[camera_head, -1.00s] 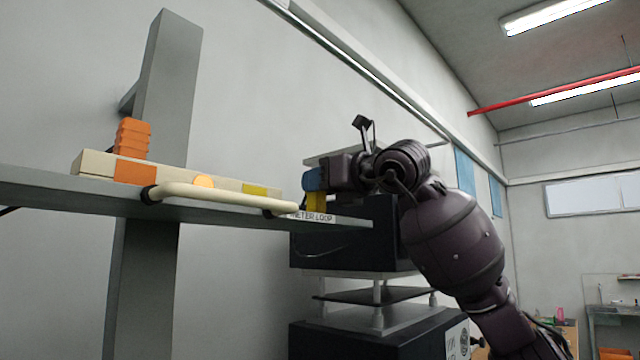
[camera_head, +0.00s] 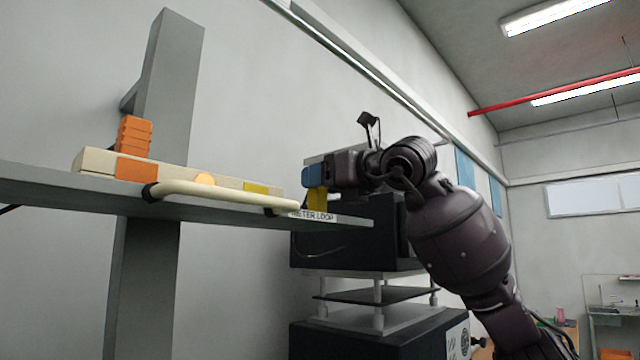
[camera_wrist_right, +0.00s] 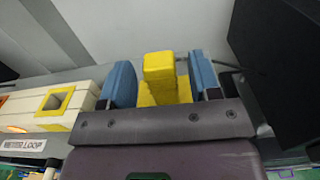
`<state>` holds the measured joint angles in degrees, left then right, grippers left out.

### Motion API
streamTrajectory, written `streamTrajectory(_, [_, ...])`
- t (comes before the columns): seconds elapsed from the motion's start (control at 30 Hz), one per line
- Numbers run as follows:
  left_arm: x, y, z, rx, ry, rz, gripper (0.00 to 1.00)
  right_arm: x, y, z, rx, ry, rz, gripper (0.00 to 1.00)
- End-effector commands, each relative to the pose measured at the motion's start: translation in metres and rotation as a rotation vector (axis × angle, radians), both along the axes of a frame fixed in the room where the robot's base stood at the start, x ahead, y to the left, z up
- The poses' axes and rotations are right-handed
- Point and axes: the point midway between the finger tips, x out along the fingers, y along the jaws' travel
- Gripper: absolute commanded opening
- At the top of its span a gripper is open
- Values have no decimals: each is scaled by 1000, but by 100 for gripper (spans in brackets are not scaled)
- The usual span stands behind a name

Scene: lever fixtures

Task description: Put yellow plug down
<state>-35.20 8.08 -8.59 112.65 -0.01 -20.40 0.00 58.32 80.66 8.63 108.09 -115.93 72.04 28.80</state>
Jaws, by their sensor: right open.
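The yellow plug (camera_head: 317,198) stands upright on the right end of the grey shelf (camera_head: 240,214), behind the "METER LOOP" label. My right gripper (camera_head: 312,177) is at the plug from the right. In the right wrist view, the yellow plug (camera_wrist_right: 160,78) stands between the blue fingers of my right gripper (camera_wrist_right: 160,82). The fingers are open, with a gap on each side of the plug. The lower part of the plug is partly hidden by the gripper body. My left gripper is not in view.
A cream strip (camera_head: 225,182) on the shelf has an orange patch and a yellow-rimmed socket (camera_wrist_right: 57,101). An orange ribbed plug (camera_head: 133,136) stands at its left. A cream handle bar (camera_head: 215,193) runs along the shelf front. Black equipment (camera_head: 345,240) stands behind the shelf's right end.

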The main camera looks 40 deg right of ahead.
Motion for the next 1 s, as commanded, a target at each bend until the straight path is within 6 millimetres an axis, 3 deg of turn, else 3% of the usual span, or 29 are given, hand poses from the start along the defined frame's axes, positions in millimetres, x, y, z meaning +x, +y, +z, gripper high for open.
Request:
streamTrajectory(0.3, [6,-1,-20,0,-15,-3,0,-62,-6,-5,-3,-1,-4,57])
streamTrajectory(0.5, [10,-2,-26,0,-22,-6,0,-92,-8,-4,-2,1,-3,57])
streamTrajectory(0.7, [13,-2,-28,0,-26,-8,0,-107,-9,-2,-2,1,-2,57])
streamTrajectory(1.0, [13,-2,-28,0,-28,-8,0,-110,-9,-1,-2,1,-1,57])
